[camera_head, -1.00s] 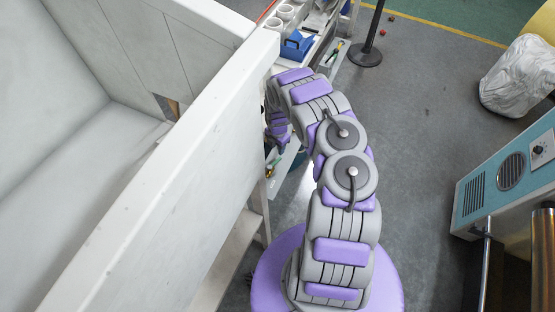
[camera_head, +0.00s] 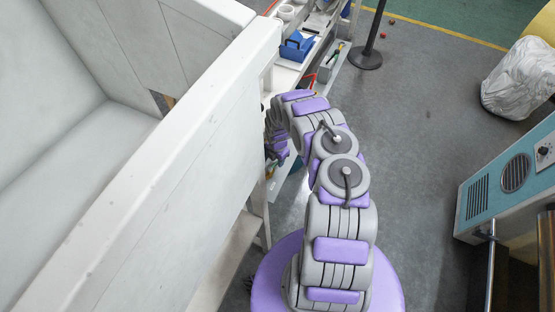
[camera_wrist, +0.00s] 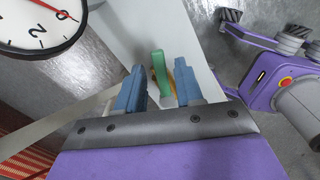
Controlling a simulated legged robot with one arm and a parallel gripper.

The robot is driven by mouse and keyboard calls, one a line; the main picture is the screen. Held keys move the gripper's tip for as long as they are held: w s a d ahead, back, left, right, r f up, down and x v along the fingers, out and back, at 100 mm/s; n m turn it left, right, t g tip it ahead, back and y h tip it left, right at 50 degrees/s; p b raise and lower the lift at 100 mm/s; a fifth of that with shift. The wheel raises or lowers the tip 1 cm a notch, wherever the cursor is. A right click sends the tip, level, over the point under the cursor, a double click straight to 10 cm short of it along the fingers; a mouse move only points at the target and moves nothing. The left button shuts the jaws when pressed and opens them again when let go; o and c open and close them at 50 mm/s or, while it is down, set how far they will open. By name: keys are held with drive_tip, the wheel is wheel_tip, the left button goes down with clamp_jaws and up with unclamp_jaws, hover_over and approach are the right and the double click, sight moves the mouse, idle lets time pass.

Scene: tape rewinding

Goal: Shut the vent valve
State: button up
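A green upright handle (camera_wrist: 160,72) with a yellow-orange part beside its base shows in the wrist view, against a pale grey panel. It looks like the vent valve's handle, but the valve body is mostly hidden behind my gripper. My gripper (camera_wrist: 159,80) has two blue fingers, spread apart, one on each side of the green handle. I cannot tell whether either finger touches it. In the head view, my gripper (camera_head: 277,155) hangs low beside the white wall's outer side, partly hidden by my arm.
The tall white wall (camera_head: 165,155) stands close on my arm's left. A blue box (camera_head: 297,46) sits on the shelf ahead. Grey floor (camera_head: 425,130) is open to the right.

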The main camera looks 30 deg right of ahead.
clamp_jaws()
idle(0.3)
drive_tip(key=shift+s, duration=0.1)
drive_tip(key=shift+s+d+r+m+p, duration=0.15)
drive_tip(key=shift+s+m+p, duration=0.2)
drive_tip(key=shift+m+p, duration=0.55)
drive_tip(key=m, duration=0.1)
drive_tip(key=s+m+p, duration=0.1)
drive_tip(key=m, duration=0.2)
drive_tip(key=shift+s+m+p, duration=0.4)
drive_tip(key=m, duration=0.1)
drive_tip(key=s+m, duration=0.1)
drive_tip(key=m, duration=0.1)
drive_tip(key=shift+s+a+p, duration=0.2)
drive_tip(key=shift+a+p, duration=0.1)
drive_tip(key=shift+a, duration=0.1)
drive_tip(key=shift+s+a+m, duration=0.25)
drive_tip(key=shift+m, duration=0.8)
drive_tip(key=shift+s+a+m, duration=0.25)
drive_tip(key=shift+m, duration=0.8)
